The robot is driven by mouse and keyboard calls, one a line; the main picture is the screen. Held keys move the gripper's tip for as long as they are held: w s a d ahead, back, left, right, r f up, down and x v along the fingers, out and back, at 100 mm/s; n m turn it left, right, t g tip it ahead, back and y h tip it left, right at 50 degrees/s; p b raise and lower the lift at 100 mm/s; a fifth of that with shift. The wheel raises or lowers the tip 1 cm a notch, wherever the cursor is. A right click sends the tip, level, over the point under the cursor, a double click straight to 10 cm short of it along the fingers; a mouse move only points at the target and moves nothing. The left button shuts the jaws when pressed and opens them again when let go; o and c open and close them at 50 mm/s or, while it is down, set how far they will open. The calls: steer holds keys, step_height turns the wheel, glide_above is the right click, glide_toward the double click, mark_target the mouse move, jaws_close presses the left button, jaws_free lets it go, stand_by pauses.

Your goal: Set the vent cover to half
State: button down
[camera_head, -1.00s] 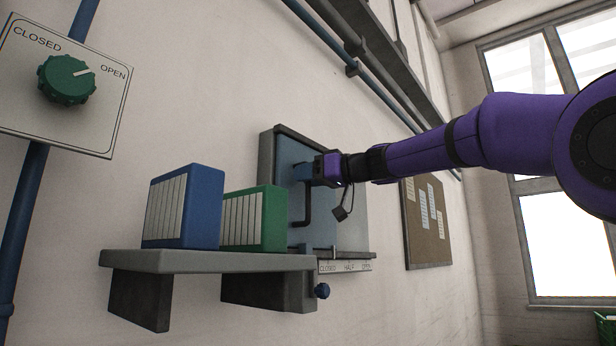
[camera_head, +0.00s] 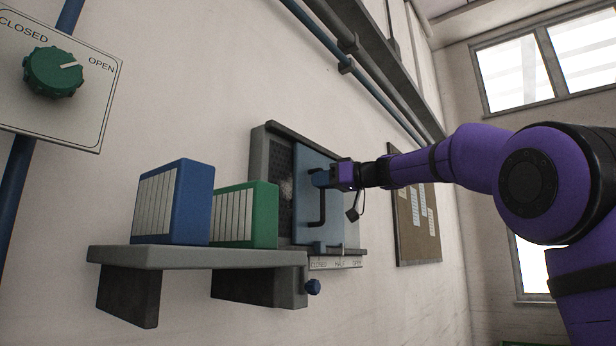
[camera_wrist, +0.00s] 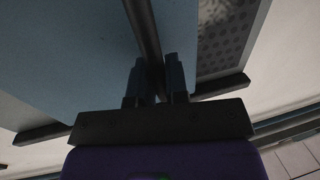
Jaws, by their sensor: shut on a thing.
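The vent cover (camera_head: 312,225) is a blue sliding panel in a grey frame on the wall. It sits right of the frame's left end, and a strip of dark perforated grille (camera_head: 281,190) shows to its left. The grille also shows in the wrist view (camera_wrist: 225,40), beside the blue panel (camera_wrist: 70,60). A label strip (camera_head: 335,263) below reads CLOSED, HALF, OPEN. The cover's dark bar handle (camera_head: 322,208) stands out from the panel. My gripper (camera_head: 322,178) is shut on the handle; in the wrist view its fingers (camera_wrist: 155,78) lie on either side of the bar.
A shelf (camera_head: 200,257) left of and below the vent holds a blue binder (camera_head: 189,203) and a green binder (camera_head: 262,215). A green knob (camera_head: 54,72) on a CLOSED/OPEN plate is at upper left. A notice board (camera_head: 407,235) hangs to the right.

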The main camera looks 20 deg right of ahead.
steer(key=shift+w+d, duration=0.45)
steer(key=shift+d, duration=0.25)
steer(key=c, duration=1.1)
jaws_free()
steer(key=shift+c, duration=0.2)
steer(key=v, duration=1)
steer(key=shift+s+d, duration=0.25)
steer(key=shift+d, duration=0.1)
